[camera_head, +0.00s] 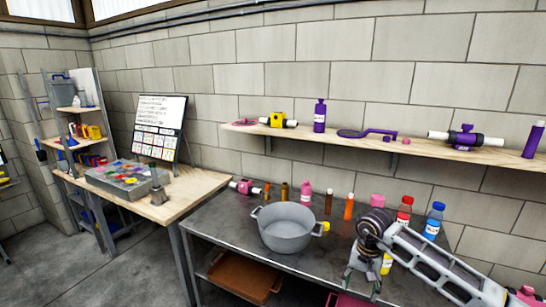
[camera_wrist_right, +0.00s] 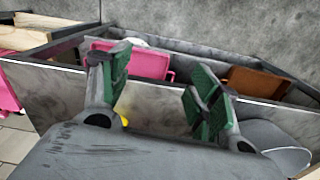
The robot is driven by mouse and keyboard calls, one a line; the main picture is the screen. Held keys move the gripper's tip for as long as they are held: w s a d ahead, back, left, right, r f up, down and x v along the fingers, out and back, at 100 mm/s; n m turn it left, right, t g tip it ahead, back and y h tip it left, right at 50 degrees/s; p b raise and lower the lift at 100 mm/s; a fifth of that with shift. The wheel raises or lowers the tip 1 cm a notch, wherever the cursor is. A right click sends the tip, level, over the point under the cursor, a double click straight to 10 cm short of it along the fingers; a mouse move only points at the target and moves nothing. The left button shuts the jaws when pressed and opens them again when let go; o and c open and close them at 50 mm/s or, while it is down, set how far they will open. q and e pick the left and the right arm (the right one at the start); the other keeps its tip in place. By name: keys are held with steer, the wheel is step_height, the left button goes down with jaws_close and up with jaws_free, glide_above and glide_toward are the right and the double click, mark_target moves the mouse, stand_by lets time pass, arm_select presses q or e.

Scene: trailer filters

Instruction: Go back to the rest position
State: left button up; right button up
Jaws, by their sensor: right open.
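My right gripper (camera_head: 362,282) is over the right part of the dark metal table (camera_head: 215,225), to the right of the grey pot (camera_head: 287,240). In the right wrist view my right gripper (camera_wrist_right: 158,88) has its two green-padded fingers spread apart, with nothing held between them. My right arm reaches in from the lower right and hides part of the tabletop. My left gripper is in neither view.
Bottles, including a red one (camera_head: 404,210) and a blue one (camera_head: 434,221), stand close to my right arm. A wall shelf (camera_head: 345,141) holds purple and yellow parts. Below the tabletop are a brown tray (camera_head: 243,277) and a pink tray (camera_wrist_right: 142,62).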

steer(key=w+a+f+m+t+y, duration=0.1)
steer(key=a+f+m+y, duration=0.5)
steer(key=a+m+y, duration=0.15)
steer(key=w+a+f+m+t+y, duration=0.1)
steer(key=w+a+f+m+y, duration=0.1)
steer(key=a+f+m+y, duration=0.55)
steer(key=d+f+m+t+h, duration=0.3)
steer(key=d+f+m+t, duration=0.15)
steer(key=f+m, duration=0.6)
steer(key=d+f+m+t+h, duration=0.4)
steer(key=f+m, duration=0.3)
steer(key=m, duration=0.7)
steer(key=s+d+f+m+g+h, duration=0.1)
steer(key=s+d+f+m+h, duration=0.25)
steer(key=s+f+m, duration=0.5)
steer(key=s+d+f+m+g+h, duration=0.1)
steer(key=s+d+f+m+h, duration=0.3)
steer(key=s+f, duration=0.75)
steer(key=s+f+m+g, duration=0.3)
steer(key=s+f+m, duration=0.2)
steer(key=s, duration=1)
steer(key=s+d+f+m+g, duration=0.1)
steer(key=s+f+m+g, duration=0.3)
steer(key=s, duration=1.1)
step_height(320, 180, down, 3)
steer(key=shift+s+d+m, duration=0.2)
steer(key=shift+s+m, duration=0.2)
steer(key=shift+m, duration=0.8)
